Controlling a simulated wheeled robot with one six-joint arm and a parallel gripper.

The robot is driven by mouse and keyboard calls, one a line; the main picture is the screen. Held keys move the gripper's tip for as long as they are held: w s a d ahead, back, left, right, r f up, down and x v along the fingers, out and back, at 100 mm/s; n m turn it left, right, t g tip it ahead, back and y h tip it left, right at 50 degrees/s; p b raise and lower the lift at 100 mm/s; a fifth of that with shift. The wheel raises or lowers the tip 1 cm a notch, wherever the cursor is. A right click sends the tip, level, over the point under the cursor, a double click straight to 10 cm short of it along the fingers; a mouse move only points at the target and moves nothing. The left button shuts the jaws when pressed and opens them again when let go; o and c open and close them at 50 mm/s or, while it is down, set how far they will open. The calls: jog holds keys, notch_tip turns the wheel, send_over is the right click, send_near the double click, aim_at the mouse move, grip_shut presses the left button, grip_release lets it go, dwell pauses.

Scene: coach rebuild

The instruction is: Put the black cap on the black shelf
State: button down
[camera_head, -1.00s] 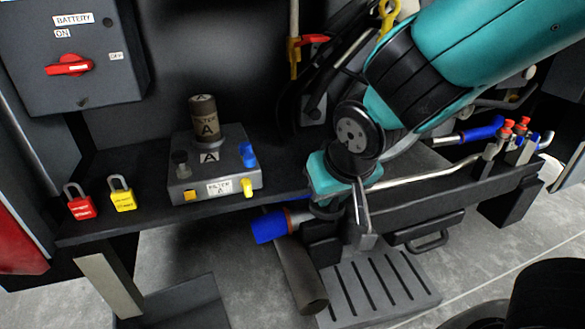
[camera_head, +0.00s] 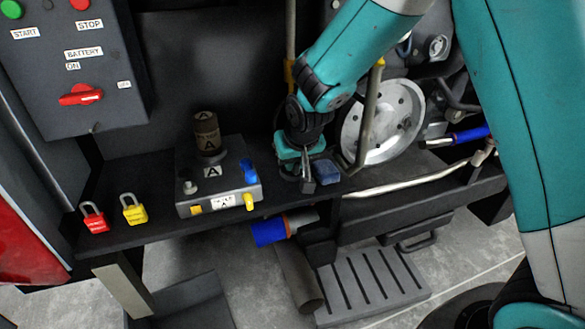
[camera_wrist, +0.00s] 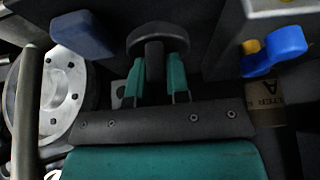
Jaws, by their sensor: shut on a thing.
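The black cap (camera_wrist: 152,42) shows in the wrist view as a dark round head on a short stem, between the green fingers of my gripper (camera_wrist: 153,80). My gripper is shut on it. In the head view my gripper (camera_head: 307,183) is low over the black shelf (camera_head: 150,230), right of the filter block; the cap is hard to make out there. I cannot tell whether the cap touches the shelf.
The grey filter block (camera_head: 225,203) carries a brown filter (camera_head: 207,138), a blue lever (camera_head: 248,170) and a yellow one. A blue block (camera_head: 325,171) lies close right of my gripper. Red (camera_head: 93,217) and yellow (camera_head: 133,209) padlocks stand at left. A metal disc (camera_head: 385,118) is behind.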

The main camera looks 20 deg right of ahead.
jog(key=shift+w, duration=0.35)
jog(key=shift+w+f, duration=0.15)
jog(key=shift+f, duration=1.6)
jog(key=shift+f, duration=0.1)
jog(key=c, duration=1.1)
grip_release()
jog(key=shift+f, duration=0.1)
jog(key=shift+r, duration=0.3)
jog(key=v, duration=1.2)
jog(key=s+a+r+n+g+y, duration=0.2)
jog(key=s+r+n, duration=0.1)
jog(key=s, duration=0.9)
jog(key=s+a+r+n+g+y, duration=0.2)
jog(key=s+r+n+g, duration=0.1)
jog(key=s, duration=1)
jog(key=shift+s+a+r+n+p, duration=0.2)
jog(key=shift+a+r+n+p, duration=0.1)
jog(key=shift+r+n+p, duration=0.25)
